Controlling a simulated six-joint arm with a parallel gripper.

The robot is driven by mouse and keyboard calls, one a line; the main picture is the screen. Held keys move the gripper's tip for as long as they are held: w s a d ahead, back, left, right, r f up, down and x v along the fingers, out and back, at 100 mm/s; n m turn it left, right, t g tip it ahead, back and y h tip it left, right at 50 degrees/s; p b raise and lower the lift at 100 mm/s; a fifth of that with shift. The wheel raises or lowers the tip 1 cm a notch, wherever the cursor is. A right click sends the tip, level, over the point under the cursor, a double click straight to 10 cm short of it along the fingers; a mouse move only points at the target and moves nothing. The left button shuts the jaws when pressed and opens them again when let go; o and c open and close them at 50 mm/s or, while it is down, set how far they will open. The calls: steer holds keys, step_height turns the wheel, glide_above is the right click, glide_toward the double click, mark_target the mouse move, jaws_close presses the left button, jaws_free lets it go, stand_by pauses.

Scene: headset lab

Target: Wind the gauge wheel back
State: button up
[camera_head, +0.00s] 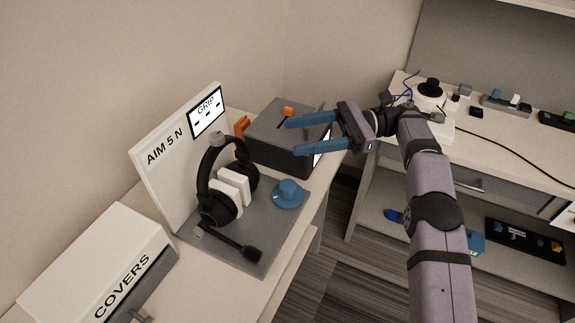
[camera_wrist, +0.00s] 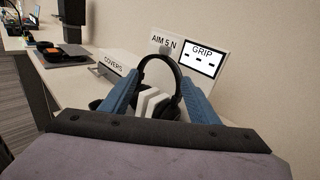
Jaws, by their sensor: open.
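The blue gauge wheel (camera_head: 288,194) sits on a grey base plate (camera_head: 262,236), to the right of the headset. The black headset (camera_head: 203,180) stands upright with its cups around white blocks (camera_head: 231,190). A white board (camera_head: 165,164) behind reads "AIM 5 N", and its GRIP display (camera_head: 207,112) shows only dashes. My gripper (camera_head: 294,136) is open and empty, with blue fingers pointing left, above the dark box and beyond the wheel. In the wrist view, the headset (camera_wrist: 158,72) appears between my fingers, apart from them. The wheel does not show clearly there.
A dark grey box (camera_head: 280,140) with an orange-topped lever (camera_head: 287,112) stands under my gripper. A white COVERS box (camera_head: 97,262) is at the lower left. A dark handle (camera_head: 232,243) lies on the plate's front. A second bench (camera_head: 510,155) stands at the right.

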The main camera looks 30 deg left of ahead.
step_height(320, 180, up, 11)
steer(key=p, duration=0.7)
glide_above(287, 185)
steer(key=s+d, duration=0.2)
step_height(287, 185, up, 2)
steer(key=s+a+m+p, duration=0.1)
steer(key=a+m+p, duration=0.15)
steer(key=p, duration=0.25)
steer(key=w+d+f+m+t+h, duration=0.1)
steer(key=d+f+t, duration=0.1)
steer(key=f, duration=0.6)
steer(key=w+d+f+m+t+h, duration=0.1)
steer(key=f+t, duration=0.3)
steer(key=f, duration=0.4)
steer(key=w+d+f+m+t+h, duration=0.2)
steer(key=f+t, duration=0.1)
steer(key=f, duration=0.6)
steer(key=shift+d+m+t+h+p, duration=0.25)
steer(key=shift+d+t+h+p, duration=0.05)
steer(key=shift+t, duration=0.1)
steer(key=shift+a+f, duration=0.1)
steer(key=shift+a, duration=0.05)
steer(key=shift+p+x, duration=1.1)
steer(key=shift+x, duration=2.4)
